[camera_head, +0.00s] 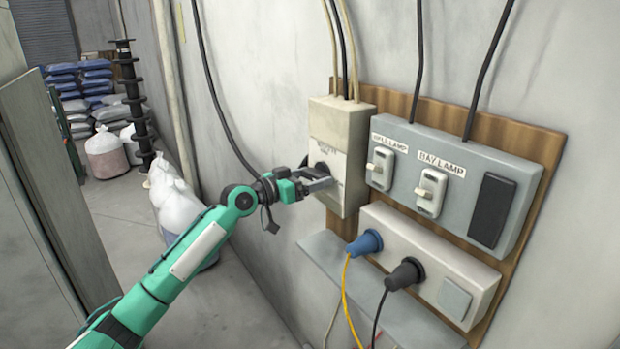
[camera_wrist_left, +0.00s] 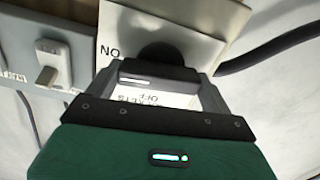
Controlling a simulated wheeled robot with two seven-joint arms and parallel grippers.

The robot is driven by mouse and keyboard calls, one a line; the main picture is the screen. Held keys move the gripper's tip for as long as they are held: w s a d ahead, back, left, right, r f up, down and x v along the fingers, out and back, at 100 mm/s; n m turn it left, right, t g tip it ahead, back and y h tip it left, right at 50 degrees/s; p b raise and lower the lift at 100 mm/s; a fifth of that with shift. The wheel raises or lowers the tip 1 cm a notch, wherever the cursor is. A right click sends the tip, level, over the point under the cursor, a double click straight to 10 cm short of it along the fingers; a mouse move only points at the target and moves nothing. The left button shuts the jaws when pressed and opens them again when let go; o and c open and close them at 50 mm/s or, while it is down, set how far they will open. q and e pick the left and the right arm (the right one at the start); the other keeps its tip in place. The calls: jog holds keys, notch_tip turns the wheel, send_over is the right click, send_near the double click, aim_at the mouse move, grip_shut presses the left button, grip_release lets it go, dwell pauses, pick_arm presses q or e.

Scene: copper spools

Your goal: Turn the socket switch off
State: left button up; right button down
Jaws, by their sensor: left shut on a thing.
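The socket switch is a dark round rotary knob (camera_head: 322,168) on the front of a beige box (camera_head: 343,125) on the wall, left of the other switches. A printed label shows around it, partly hidden by my gripper. My left gripper (camera_head: 318,184) reaches it from the left and is shut on the knob's dark handle. In the left wrist view the dark handle (camera_wrist_left: 155,72) lies between the fingers, with the round knob base (camera_wrist_left: 160,54) behind it. The label there appears upside down, with "ON" at the left and "OFF" partly visible below the handle. My right gripper is not in view.
Right of the box is a grey panel (camera_head: 405,190) with two lamp switches and a dark block. Below is a white socket strip (camera_head: 430,255) with blue (camera_head: 365,243) and black (camera_head: 405,274) plugs. A grey ledge (camera_head: 345,265) juts out underneath. White sacks (camera_head: 170,195) stand along the wall.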

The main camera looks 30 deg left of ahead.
pick_arm(q)
jog(key=n+p, duration=0.1)
jog(key=n, duration=0.2)
jog(key=shift+r+n, duration=0.15)
jog(key=shift+n, duration=0.15)
jog(key=n+p, duration=0.2)
jog(key=n, duration=0.2)
jog(key=shift+n, duration=0.3)
jog(key=n+p, duration=0.2)
jog(key=n, duration=0.2)
jog(key=shift+r+p, duration=0.1)
jog(key=shift+p, duration=0.25)
jog(key=shift+n+p, duration=1.25)
jog(key=shift+n, duration=0.85)
jog(key=shift+f, duration=0.2)
jog(key=o, duration=0.8)
jog(key=shift+o, duration=0.3)
jog(key=shift+a, duration=0.1)
